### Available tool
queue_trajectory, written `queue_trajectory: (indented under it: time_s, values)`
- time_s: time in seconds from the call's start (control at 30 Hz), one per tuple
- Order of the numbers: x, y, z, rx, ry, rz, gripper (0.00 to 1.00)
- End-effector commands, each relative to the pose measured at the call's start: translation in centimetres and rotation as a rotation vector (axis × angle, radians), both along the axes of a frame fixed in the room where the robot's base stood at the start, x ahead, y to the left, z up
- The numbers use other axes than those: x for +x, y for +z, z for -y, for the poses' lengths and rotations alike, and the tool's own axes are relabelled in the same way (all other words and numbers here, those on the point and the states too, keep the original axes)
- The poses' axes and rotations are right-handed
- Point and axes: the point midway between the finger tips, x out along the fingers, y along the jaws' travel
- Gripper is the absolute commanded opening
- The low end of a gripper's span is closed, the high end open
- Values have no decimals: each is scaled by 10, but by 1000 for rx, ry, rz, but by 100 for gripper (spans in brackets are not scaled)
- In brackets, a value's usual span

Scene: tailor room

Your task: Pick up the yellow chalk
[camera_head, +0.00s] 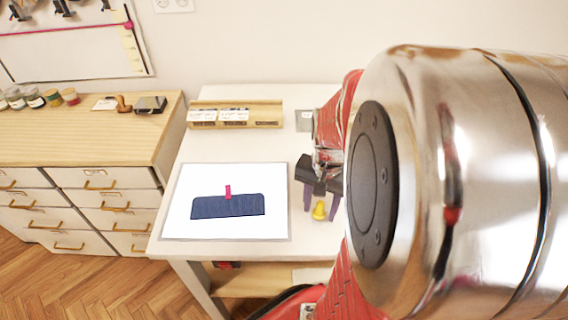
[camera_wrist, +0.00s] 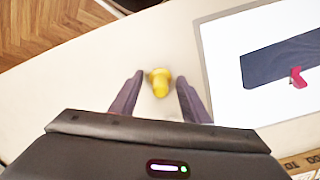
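The yellow chalk (camera_head: 319,210) is a small yellow piece on the white table, right of the white mat. I cannot tell how high the fingertips are above the table.
A white mat (camera_head: 180,195) with a dark blue fabric piece (camera_head: 228,207) and a pink-red clip (camera_head: 228,191) lies left of my gripper. A wooden rack (camera_head: 262,104) stands at the table's back. A wooden drawer cabinet (camera_head: 70,135) is at the left.

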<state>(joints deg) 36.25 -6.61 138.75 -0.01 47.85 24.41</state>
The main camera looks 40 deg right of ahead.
Motion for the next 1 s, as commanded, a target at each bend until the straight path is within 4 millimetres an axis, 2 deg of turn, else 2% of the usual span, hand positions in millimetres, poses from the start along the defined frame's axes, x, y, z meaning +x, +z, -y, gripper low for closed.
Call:
queue_trajectory:
  time_s: [0.07, 0.5, 0.8, 1.0]
  values:
    - [0, 0, 0, 0, 0, 0, 36]
    - [0, 0, 0, 0, -1, 0, 6]
    - [0, 3, 0, -1, -1, 0, 6]
    - [1, 21, 1, -2, -1, 3, 6]
